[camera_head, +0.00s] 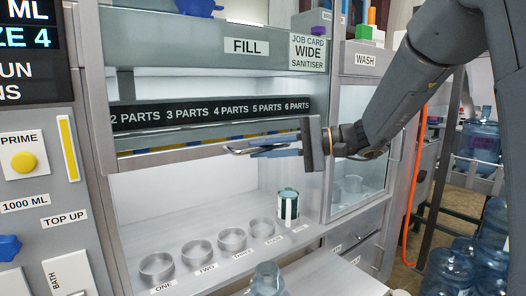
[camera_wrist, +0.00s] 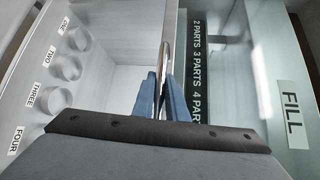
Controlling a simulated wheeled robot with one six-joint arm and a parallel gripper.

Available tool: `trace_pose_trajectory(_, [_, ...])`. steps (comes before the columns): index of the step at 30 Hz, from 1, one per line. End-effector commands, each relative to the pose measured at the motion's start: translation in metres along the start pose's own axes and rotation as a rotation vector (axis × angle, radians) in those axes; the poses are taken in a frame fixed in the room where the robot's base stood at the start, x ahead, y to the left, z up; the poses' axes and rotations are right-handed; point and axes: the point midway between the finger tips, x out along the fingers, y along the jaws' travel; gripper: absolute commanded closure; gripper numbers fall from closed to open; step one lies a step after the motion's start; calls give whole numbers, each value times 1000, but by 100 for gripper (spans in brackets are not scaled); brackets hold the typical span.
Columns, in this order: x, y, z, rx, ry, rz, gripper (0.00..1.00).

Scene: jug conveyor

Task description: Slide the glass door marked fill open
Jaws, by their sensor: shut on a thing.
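The FILL sign (camera_head: 246,46) is on the cabinet's top panel, and it also shows in the wrist view (camera_wrist: 292,114). The fill door's metal lower frame (camera_head: 165,158) spans the cabinet front at about mid-height, with the bay open below it. My gripper (camera_head: 272,148) is at the right part of this frame. In the wrist view its blue fingers (camera_wrist: 162,98) are closed around the thin metal handle bar (camera_wrist: 166,45), one on each side. The handle's far end is not clear to see.
Inside the bay, several round holders (camera_head: 157,267) stand in a row, with a dark green and white can (camera_head: 288,208) at the right end. The WASH cabinet (camera_head: 362,130) adjoins on the right. A control panel (camera_head: 35,150) stands left. Clear jugs (camera_head: 450,270) are at lower right.

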Motion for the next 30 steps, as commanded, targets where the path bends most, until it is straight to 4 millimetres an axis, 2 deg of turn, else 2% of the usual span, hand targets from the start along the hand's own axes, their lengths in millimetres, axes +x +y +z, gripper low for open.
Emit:
trace_pose_trajectory(2, [0, -1, 0, -1, 0, -1, 100])
trace_pose_trajectory(3, [0, 0, 0, -1, 0, -1, 81])
trace_pose_trajectory(5, [0, 0, 0, -1, 0, -1, 71])
trace_pose_trajectory(6, [0, 0, 0, -1, 0, -1, 70])
trace_pose_trajectory(14, [-1, 0, 0, -1, 1, 0, 70])
trace_pose_trajectory(17, [-8, 1, -1, -1, 2, 0, 70])
trace_pose_trajectory(30, [-71, 1, -1, -1, 2, -1, 70])
